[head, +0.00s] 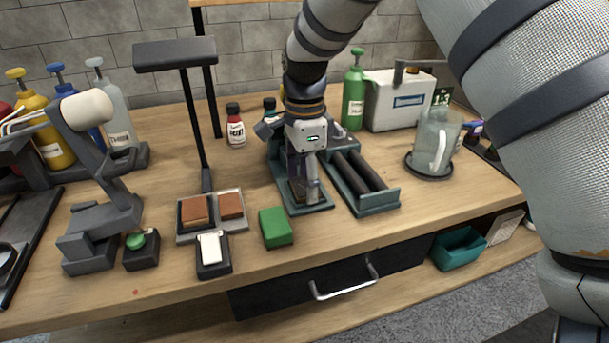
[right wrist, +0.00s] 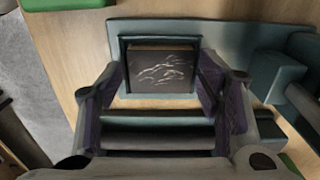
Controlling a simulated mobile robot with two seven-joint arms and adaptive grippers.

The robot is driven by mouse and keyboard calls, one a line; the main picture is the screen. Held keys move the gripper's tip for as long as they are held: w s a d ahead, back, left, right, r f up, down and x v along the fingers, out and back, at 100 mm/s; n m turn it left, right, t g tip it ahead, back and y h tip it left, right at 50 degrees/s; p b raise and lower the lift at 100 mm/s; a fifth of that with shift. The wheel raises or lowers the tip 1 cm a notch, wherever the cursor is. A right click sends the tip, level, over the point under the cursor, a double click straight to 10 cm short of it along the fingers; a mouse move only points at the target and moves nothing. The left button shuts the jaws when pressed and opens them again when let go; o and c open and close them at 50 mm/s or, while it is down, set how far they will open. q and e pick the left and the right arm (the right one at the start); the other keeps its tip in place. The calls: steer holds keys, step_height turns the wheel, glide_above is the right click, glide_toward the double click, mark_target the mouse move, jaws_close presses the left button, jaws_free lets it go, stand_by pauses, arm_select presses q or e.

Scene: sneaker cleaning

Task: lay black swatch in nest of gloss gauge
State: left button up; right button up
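My right gripper (head: 303,198) points down over the gloss gauge (head: 322,207), a dark teal device on the wooden table. In the right wrist view the black swatch (right wrist: 160,73), dark with white streaks, lies flat within the gauge's square teal frame (right wrist: 160,40), the nest. The fingertips (right wrist: 160,85) stand at the swatch's left and right sides. Whether they press on its edges or stand just apart I cannot tell. In the head view the gripper hides most of the nest and swatch. My left gripper is not in view.
Beside the gauge's nest is a pair of dark rollers (head: 357,172). A green block (head: 275,227), a tray with brown blocks (head: 245,223) and a white-topped black holder (head: 213,262) stand left of it. A clear pitcher (head: 433,140) and green bottle (head: 353,90) stand behind right.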

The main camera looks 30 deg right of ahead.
mark_target(305, 185)
steer(key=shift+o, duration=0.2)
steer(key=shift+r, duration=0.1)
step_height(305, 185, up, 12)
stand_by(0.3)
stand_by(0.4)
